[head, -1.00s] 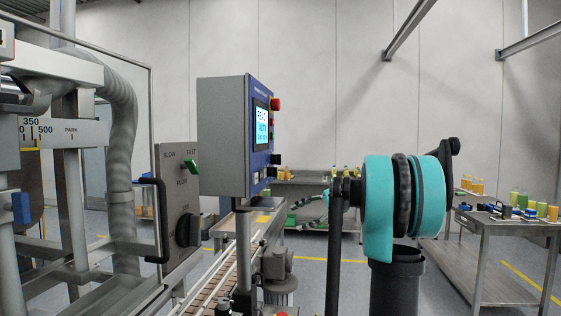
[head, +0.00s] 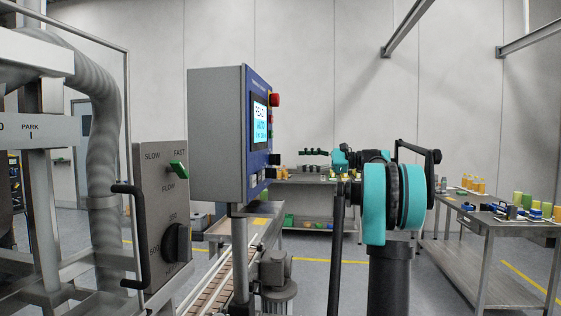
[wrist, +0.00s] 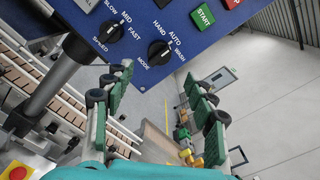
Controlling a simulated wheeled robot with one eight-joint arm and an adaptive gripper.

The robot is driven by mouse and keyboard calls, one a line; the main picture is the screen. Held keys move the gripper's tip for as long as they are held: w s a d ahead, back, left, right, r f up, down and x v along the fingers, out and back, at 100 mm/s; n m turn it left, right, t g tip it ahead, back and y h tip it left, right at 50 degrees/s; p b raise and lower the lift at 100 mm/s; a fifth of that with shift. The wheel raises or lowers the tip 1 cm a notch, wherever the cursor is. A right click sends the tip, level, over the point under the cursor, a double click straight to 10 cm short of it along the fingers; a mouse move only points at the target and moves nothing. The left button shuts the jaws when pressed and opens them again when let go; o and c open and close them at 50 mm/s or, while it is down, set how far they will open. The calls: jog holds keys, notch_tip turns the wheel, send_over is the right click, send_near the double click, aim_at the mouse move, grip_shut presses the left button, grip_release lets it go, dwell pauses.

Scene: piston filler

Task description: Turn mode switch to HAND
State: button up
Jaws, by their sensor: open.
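The mode switch (wrist: 159,52) is a black round knob on a blue panel (wrist: 215,22), near the top middle of the wrist view. HAND, AUTO and WASH are printed around it; its white mark appears turned toward AUTO. In the head view, the control box's screen (head: 260,118) reads READY and AUTO; the box is seen edge-on, so the switch cannot be made out there. My gripper (wrist: 158,105) is open and empty, its green-padded fingers spread apart. In the wrist view the knob lies above the gap between them, apart from both.
The speed knob (wrist: 105,34) sits left of the mode switch, and a green START button (wrist: 202,16) to its upper right. A metal post (head: 240,260) carries the box above a conveyor (head: 215,292). A grey flow panel (head: 160,215) stands left; a side table (head: 490,218) stands right.

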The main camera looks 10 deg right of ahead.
aim_at(275, 159)
jog(key=x, duration=0.9)
jog(key=c, duration=1.2)
jog(key=shift+o, duration=0.2)
jog(key=shift+n, duration=0.3)
jog(key=n, duration=0.3)
jog(key=shift+s+f+n, duration=0.1)
jog(key=shift+n, duration=2.5)
